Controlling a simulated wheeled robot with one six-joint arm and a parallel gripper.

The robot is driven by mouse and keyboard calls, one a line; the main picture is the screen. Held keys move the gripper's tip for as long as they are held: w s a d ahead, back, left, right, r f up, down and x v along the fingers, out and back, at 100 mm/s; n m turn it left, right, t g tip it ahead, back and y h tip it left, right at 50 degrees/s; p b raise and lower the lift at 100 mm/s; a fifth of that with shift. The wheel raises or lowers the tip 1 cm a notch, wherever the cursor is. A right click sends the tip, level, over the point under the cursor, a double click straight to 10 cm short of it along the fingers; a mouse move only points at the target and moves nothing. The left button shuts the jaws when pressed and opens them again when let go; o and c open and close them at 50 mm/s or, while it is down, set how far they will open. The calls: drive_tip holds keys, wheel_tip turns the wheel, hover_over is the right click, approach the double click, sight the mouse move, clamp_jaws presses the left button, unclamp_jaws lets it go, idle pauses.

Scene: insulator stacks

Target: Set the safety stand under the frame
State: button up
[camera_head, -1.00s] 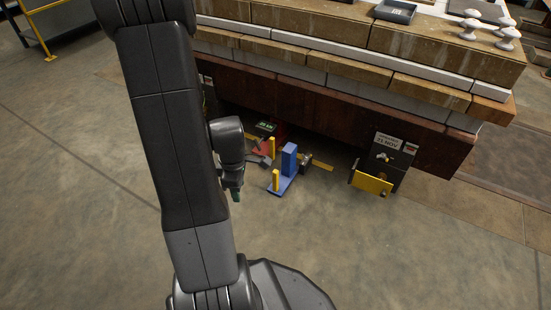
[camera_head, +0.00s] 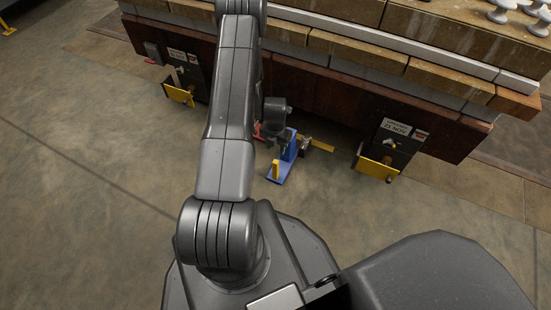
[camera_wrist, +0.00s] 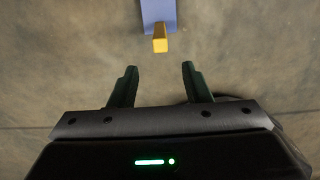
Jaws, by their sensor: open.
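The safety stand is most likely the blue piece (camera_head: 284,165) with yellow posts, on the floor at the front edge of the frame. My arm and wrist partly cover it in the head view. In the wrist view its blue plate (camera_wrist: 158,8) and a yellow post (camera_wrist: 160,40) show at the top, ahead of my fingers. My gripper (camera_wrist: 158,82) is open and empty, pointing toward the post and apart from it. The frame (camera_head: 350,100) is a dark red-brown beam carrying the stacked load.
Black leg boxes with yellow plates stand below the frame at right (camera_head: 390,148) and left (camera_head: 184,72). A yellow bar (camera_head: 320,145) lies behind the blue piece. Red parts beside it are mostly hidden. Open concrete floor (camera_head: 90,170) lies in front and left.

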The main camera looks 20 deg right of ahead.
sight(276, 161)
wheel_tip(276, 161, down, 13)
drive_tip(key=b, duration=0.4)
drive_tip(key=shift+f, duration=0.2)
drive_tip(key=shift+c, duration=0.4)
clamp_jaws()
